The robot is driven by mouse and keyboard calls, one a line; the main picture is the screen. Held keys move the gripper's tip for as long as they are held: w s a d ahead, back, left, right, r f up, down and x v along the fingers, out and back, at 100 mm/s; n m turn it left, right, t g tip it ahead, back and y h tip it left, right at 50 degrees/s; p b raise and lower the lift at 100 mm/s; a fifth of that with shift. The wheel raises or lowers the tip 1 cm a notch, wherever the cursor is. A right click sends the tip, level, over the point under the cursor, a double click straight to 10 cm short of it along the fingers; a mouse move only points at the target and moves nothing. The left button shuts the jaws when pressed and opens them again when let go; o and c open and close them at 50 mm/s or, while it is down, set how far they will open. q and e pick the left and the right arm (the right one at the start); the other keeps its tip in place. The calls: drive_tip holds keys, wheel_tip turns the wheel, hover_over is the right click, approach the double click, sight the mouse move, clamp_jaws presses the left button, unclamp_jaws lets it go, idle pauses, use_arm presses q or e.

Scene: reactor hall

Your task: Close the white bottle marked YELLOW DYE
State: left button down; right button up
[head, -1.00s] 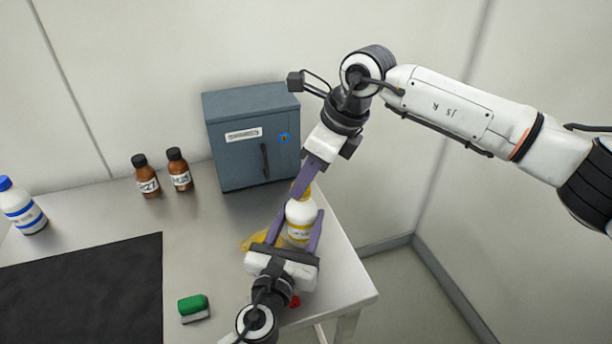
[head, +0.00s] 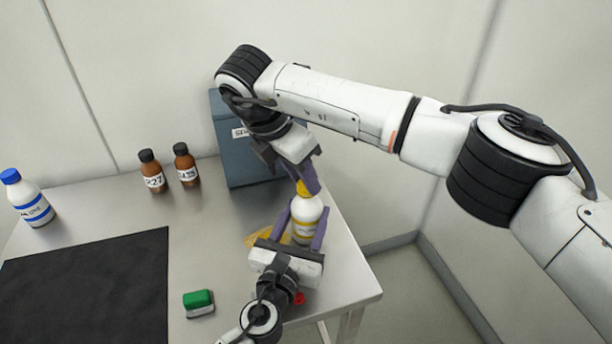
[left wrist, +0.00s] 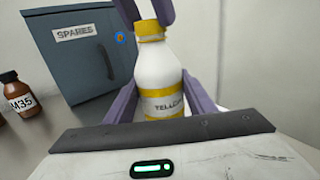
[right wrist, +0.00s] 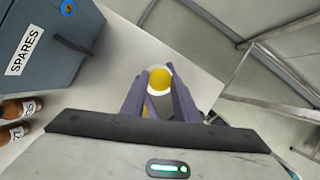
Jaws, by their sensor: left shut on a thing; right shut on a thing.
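The white bottle (head: 307,219) with yellow bands stands upright near the table's right edge. In the left wrist view its label (left wrist: 165,105) starts "YELLO", with the rest hidden. My left gripper (head: 302,228) is shut on the bottle's body from the front. The yellow cap (left wrist: 149,29) is on top of the bottle's neck. My right gripper (head: 305,186) comes down from above and is shut on the cap; the right wrist view shows the cap (right wrist: 159,76) between its fingers. I cannot tell how tight the cap sits.
A grey-blue SPARES cabinet (head: 240,160) stands behind the bottle. Two brown bottles (head: 152,172) and a blue-capped white bottle (head: 30,200) stand left. A dark mat (head: 85,290), a green-topped block (head: 198,302), a yellow item (head: 256,238) and a small red object (head: 299,298) lie on the table.

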drive_tip(key=shift+m, duration=0.9)
drive_tip(key=o, duration=1)
drive_tip(key=shift+r, duration=2.3)
drive_tip(key=shift+c, duration=0.4)
